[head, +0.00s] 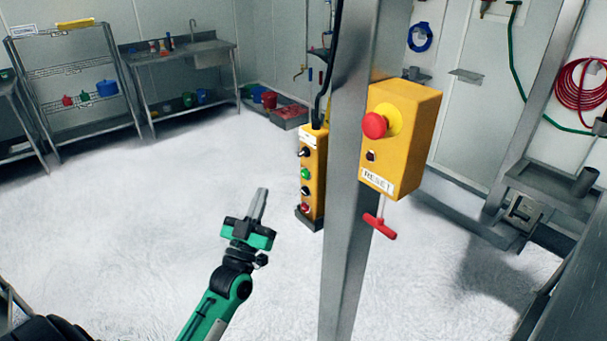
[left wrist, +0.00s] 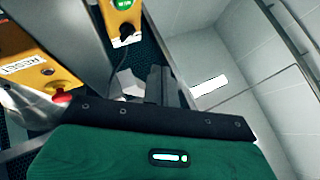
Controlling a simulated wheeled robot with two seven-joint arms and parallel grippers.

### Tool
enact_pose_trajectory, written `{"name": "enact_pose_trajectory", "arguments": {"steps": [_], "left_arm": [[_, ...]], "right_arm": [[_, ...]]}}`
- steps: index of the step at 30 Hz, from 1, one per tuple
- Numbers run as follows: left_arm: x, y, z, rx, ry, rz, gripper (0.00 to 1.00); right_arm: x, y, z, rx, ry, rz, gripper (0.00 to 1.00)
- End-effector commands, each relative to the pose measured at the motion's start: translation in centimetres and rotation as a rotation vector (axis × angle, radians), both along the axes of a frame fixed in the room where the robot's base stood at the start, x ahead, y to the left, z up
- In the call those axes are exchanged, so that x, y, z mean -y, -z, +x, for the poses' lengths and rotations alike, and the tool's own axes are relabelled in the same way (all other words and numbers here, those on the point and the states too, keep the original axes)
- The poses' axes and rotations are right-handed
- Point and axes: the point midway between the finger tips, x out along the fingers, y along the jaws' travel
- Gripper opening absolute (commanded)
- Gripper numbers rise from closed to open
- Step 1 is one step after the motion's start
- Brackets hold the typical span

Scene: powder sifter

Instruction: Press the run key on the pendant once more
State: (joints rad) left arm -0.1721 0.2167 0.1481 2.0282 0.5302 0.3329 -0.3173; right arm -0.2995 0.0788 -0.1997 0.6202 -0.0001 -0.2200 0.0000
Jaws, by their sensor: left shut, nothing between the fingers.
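The yellow pendant (head: 321,185) hangs upright on a black cable beside the steel post. Its face carries a black knob, a green button (head: 306,173), another black knob and a red button near the bottom. I cannot read which key is marked run. Part of the pendant, with the green button (left wrist: 122,4) and a black knob, shows at the top of the left wrist view. My left gripper (head: 261,203) is shut and empty. It points up, left of the pendant in the head view and apart from it. My right gripper is not in view.
A steel post (head: 349,230) stands right of the pendant. It bears a yellow box (head: 405,130) with a red mushroom button and a RESET label. A red T-handle (head: 380,226) hangs below that box. White powdery floor lies open to the left.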

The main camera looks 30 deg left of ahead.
Motion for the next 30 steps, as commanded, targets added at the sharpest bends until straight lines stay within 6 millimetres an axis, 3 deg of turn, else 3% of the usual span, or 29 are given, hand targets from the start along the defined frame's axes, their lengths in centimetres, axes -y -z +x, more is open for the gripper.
{"name": "enact_pose_trajectory", "arguments": {"steps": [8, 21, 30], "left_arm": [[0.5, 0.1, 1.4, 0.001, 0.001, -0.003, 0.0], [2.8, 0.0, 6.8, 0.0, 0.0, -0.002, 0.0], [3.4, 0.1, 8.2, -0.002, 0.0, 0.0, 0.0]], "right_arm": [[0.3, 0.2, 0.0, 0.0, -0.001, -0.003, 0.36], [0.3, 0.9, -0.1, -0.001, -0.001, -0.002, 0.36], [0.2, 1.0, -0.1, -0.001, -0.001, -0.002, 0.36]]}}
